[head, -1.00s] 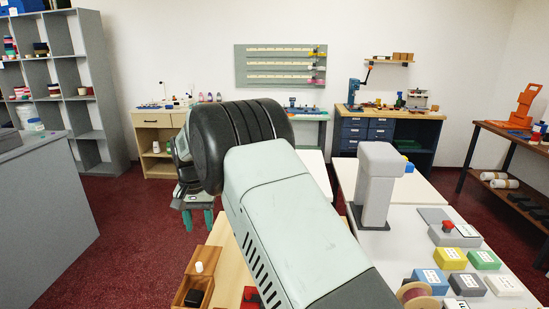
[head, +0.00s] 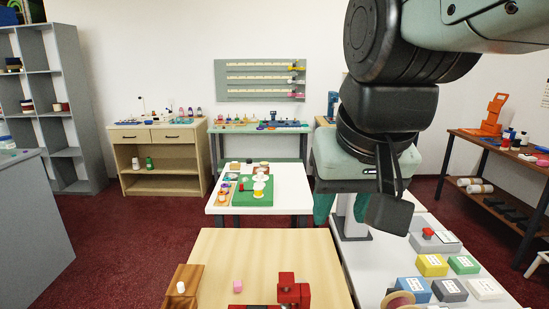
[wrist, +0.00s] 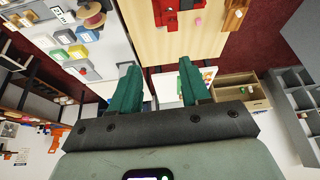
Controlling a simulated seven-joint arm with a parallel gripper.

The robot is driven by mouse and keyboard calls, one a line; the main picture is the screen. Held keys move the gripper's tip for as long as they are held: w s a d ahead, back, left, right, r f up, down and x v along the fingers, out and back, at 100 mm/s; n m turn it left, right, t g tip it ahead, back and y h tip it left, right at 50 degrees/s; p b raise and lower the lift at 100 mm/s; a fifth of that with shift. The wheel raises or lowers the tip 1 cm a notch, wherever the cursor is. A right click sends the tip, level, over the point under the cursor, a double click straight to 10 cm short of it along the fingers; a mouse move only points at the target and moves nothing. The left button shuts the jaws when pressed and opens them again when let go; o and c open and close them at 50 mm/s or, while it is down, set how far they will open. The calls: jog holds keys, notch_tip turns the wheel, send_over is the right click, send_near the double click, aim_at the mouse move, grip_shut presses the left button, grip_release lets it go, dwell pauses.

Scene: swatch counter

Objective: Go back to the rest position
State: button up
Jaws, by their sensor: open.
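My gripper (head: 341,208) is at the right of centre in the head view, raised and pointing down above the gap between the wooden table and the white counter. Its two green fingers are partly hidden behind the dark wrist parts. In the wrist view both fingers of my gripper (wrist: 158,64) stand wide apart with nothing between them. It is open and empty, and touches nothing that I can see.
A wooden table (head: 240,255) holds a red fixture (head: 290,291), a pink cube (head: 238,286) and a wooden tray (head: 192,272). The white counter at right carries coloured blocks, a spool (head: 398,300) and a red button (head: 428,233). A white table (head: 290,180) with a green board stands behind.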

jog(key=s+d+f, duration=0.2)
jog(key=s, duration=0.4)
jog(key=shift+s+d+f+t+h, duration=0.3)
jog(key=shift+s+f+t, duration=0.05)
jog(key=shift+s+t, duration=0.05)
